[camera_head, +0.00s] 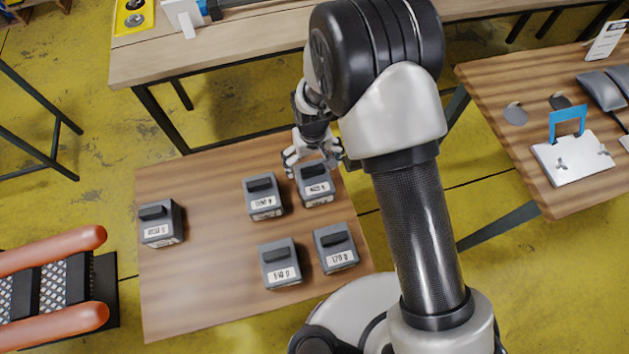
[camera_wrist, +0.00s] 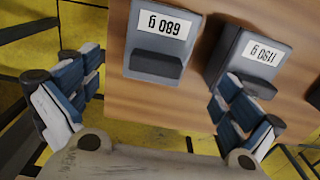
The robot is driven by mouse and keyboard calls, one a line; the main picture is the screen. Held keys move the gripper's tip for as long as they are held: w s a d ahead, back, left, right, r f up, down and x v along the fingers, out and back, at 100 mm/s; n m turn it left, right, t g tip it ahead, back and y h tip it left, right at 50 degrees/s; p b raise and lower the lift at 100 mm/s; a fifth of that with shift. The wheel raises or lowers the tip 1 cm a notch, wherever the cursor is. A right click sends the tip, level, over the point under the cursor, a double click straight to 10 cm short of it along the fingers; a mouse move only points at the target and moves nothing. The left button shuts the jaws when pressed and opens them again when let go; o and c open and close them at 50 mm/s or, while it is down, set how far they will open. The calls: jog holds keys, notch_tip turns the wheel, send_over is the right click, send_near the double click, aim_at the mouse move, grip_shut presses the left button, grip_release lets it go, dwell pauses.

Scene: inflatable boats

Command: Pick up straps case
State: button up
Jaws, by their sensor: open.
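No object I can name for sure as the straps case shows; several similar dark grey handled cases with white gram labels stand on a wooden table (camera_head: 205,290). The nearest to my gripper (camera_head: 313,163) is the case that reads 680 g (camera_head: 316,184), at the table's back right. It also shows in the wrist view (camera_wrist: 157,48), upside down, between my open fingers (camera_wrist: 157,85). My fingers are empty, over the back edge of the table. The 1150 g case (camera_head: 262,195) stands close to its left, and in the wrist view (camera_wrist: 249,50) near my right finger.
Other grey cases stand at front middle (camera_head: 279,262), front right (camera_head: 335,246) and far left (camera_head: 160,222). A wooden bench (camera_head: 240,50) runs behind. A right-hand table (camera_head: 510,140) holds a metal plate with a blue handle (camera_head: 572,155). An orange inflatable boat (camera_head: 55,325) lies lower left.

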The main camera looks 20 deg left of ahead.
aim_at(314, 177)
notch_tip(314, 177, down, 10)
jog(key=b, duration=0.2)
jog(key=shift+d+f+b, duration=0.15)
jog(key=shift+f+b, duration=0.05)
jog(key=shift+b, duration=0.15)
jog(key=shift+r, duration=0.1)
jog(key=shift+c, duration=0.2)
jog(key=c, duration=1.5)
